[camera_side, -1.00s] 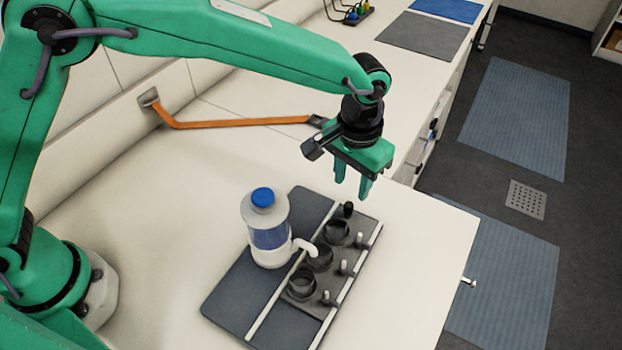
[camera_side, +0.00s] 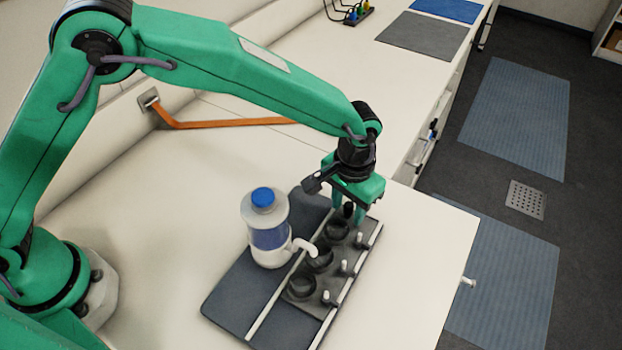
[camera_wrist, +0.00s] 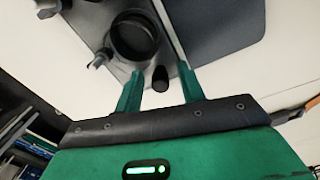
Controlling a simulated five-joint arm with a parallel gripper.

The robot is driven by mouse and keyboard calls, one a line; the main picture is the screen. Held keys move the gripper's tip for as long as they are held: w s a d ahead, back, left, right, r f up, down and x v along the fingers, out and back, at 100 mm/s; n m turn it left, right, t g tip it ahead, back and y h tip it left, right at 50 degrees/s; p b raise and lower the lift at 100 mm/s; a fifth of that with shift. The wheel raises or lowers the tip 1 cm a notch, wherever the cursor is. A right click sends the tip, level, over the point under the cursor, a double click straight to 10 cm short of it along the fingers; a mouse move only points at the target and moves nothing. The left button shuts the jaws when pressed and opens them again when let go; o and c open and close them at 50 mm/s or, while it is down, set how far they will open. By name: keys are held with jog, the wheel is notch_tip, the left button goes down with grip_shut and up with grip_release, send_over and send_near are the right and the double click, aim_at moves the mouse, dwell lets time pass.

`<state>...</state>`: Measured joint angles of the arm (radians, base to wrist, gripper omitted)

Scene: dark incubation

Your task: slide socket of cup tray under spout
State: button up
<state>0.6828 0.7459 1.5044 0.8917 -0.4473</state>
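The cup tray (camera_side: 302,297) is a dark grey strip with several round black sockets, lying between two white rails on a dark base board (camera_side: 240,293). A bottle (camera_side: 268,240) with a blue cap stands on the board, and its white spout (camera_side: 304,246) reaches over the tray near the middle socket (camera_side: 319,258). A black knob (camera_side: 348,209) stands at the tray's far end. My gripper (camera_side: 362,212) is low at that end, fingers pointing down. In the wrist view its green fingers (camera_wrist: 160,90) are apart, with the black knob (camera_wrist: 160,78) between them and a socket (camera_wrist: 133,38) beyond.
White pegs (camera_side: 344,267) stand along the tray's right side. An orange strap (camera_side: 225,124) runs along the back of the bench. The white bench top (camera_side: 420,240) is clear to the right, up to its edge.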

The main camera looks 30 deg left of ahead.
grip_shut()
jog(key=shift+w, duration=2.25)
grip_release()
